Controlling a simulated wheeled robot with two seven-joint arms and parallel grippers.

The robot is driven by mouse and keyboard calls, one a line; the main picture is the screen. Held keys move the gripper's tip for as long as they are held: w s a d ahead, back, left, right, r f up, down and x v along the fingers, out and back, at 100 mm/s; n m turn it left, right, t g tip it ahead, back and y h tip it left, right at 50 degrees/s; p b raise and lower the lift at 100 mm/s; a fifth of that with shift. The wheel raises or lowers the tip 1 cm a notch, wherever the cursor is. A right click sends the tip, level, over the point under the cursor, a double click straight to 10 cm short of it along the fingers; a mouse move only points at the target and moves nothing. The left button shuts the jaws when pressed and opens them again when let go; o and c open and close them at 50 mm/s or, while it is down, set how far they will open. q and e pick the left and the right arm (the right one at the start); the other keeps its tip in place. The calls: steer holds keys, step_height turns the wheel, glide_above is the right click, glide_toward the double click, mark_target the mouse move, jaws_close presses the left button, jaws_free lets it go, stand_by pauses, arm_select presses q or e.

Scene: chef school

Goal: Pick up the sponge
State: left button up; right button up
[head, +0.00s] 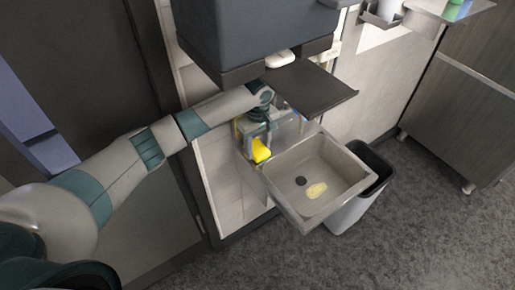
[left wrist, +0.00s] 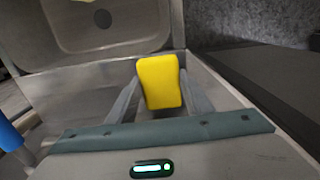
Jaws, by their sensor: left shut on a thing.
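The yellow sponge (left wrist: 159,82) is upright between the two fingers of my left gripper (left wrist: 158,98) in the left wrist view. The fingers touch it on both sides. In the head view the sponge (head: 261,151) shows at the tip of my left gripper (head: 256,143), beside the left rim of the metal sink (head: 318,206). Whether the sponge touches the sink's ledge, I cannot tell. My right gripper is in neither view.
A grey waste bin (head: 358,207) stands behind the sink's right side. A dark shelf (head: 312,88) juts out above the sink, with a white object (head: 280,59) near it. Open floor is at lower right.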

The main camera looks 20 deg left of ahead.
mark_target(259, 149)
arm_select(q)
steer(key=shift+d+r+b, duration=0.15)
steer(key=shift+r+b, duration=0.1)
steer(key=shift+b, duration=0.25)
step_height(259, 149, up, 6)
steer(key=shift+r+b, duration=0.25)
steer(key=shift+b, duration=0.95)
steer(key=s+d+b, duration=0.2)
steer(key=s+d, duration=1)
steer(key=d, duration=0.3)
steer(key=shift+s+d, duration=0.15)
steer(key=shift+d, duration=0.1)
